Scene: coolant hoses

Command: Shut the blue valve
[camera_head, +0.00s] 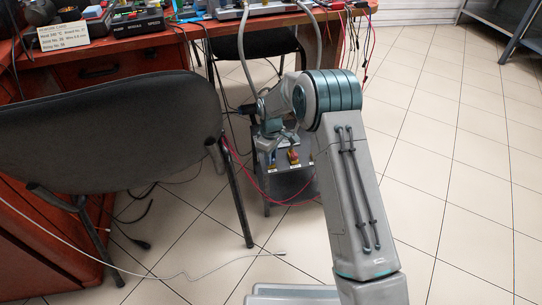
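A small grey stand (287,187) is under the workbench, just past my arm. On its top, a small blue part (272,158) shows at the left; it looks like the blue valve, but it is too small to tell how its handle is turned. A red and yellow valve (293,157) is to the right of it. My arm reaches over the stand from the right. My gripper (268,138) seems to point down just above the blue part. Its fingers are too small and hidden to tell whether they are open or touching anything.
A black chair (120,130) stands at the left front, its leg close to the stand. The wooden workbench (130,50) carries tools and devices. Red cables (240,165) and a white cable (185,275) lie around the floor. The tiled floor (450,150) at the right is clear.

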